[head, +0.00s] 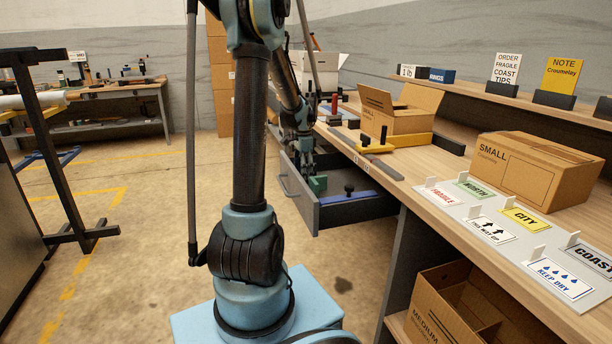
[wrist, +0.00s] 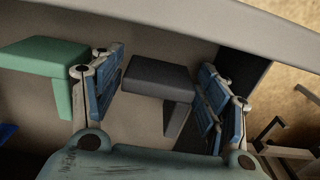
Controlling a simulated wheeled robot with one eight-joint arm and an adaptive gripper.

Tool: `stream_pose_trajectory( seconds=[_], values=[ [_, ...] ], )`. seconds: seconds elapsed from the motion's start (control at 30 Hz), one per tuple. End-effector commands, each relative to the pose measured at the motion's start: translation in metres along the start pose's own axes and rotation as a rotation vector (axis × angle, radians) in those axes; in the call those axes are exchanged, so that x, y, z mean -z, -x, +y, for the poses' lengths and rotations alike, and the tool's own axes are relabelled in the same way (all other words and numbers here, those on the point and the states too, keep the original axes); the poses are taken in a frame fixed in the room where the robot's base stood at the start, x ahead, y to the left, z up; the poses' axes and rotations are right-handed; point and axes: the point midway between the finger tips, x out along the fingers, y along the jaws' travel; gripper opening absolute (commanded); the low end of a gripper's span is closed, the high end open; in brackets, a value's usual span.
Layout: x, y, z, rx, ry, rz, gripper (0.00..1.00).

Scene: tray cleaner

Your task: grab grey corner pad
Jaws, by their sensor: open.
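The grey corner pad (wrist: 152,76) is dark and L-shaped. In the wrist view it lies in the open drawer (head: 358,210), between the two blue-padded fingers of my gripper (wrist: 160,80). My gripper is open, with one finger on either side of the pad and visible gaps; it is not clamped. In the head view my gripper (head: 304,165) reaches down into the drawer, and I cannot make out the grey pad there. A green corner pad (wrist: 42,58) lies just left of my left finger; it also shows in the head view (head: 318,184).
The drawer's wall (wrist: 230,22) runs close past the fingers. A blue item (head: 345,196) lies in the drawer's near part. The workbench (head: 420,172) above holds an open carton (head: 395,118), a small box (head: 535,170) and label cards.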

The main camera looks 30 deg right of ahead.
Motion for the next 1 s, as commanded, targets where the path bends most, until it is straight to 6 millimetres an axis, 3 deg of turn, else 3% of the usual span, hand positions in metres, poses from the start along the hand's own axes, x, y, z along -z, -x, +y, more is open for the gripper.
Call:
stream_pose_trajectory(
  seconds=[0.17, 0.23, 0.3, 0.73, 1.0],
  values=[
    [0.0, 0.0, 0.0, 0.0, 0.0, 0.0, 0.68],
    [0.0, 0.0, 0.0, 0.0, 0.0, 0.0, 0.52],
    [0.0, 0.0, 0.0, 0.0, 0.0, 0.0, 0.46],
    [0.0, 0.006, 0.0, 0.0, 0.0, 0.0, 0.45],
    [0.0, 0.047, 0.0, 0.0, 0.0, 0.0, 0.45]
  ],
)
